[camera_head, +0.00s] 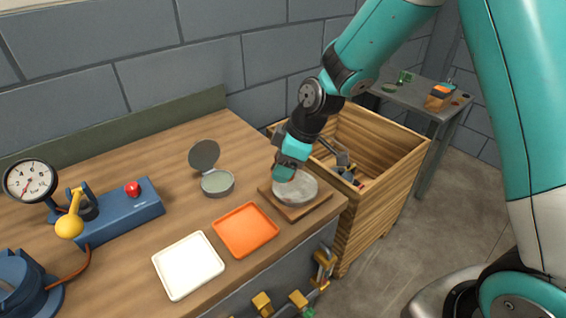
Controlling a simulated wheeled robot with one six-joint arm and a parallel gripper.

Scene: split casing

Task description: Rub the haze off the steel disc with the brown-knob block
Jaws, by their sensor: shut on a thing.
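The steel disc (304,189) lies on a square wooden board (319,207) near the right edge of the bench. Its visible face looks pale grey and cloudy. My gripper (287,172) points down over the disc's left part, at or just above its surface. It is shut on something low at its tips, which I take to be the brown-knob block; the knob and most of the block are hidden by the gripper. I cannot tell whether the block touches the disc.
An orange tray (245,230) and a white tray (188,265) lie to the left. Behind them stands a round tin with a raised lid (217,182). A blue box with a red button (125,212) is further left. A deep wooden crate (385,150) stands right of the bench.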

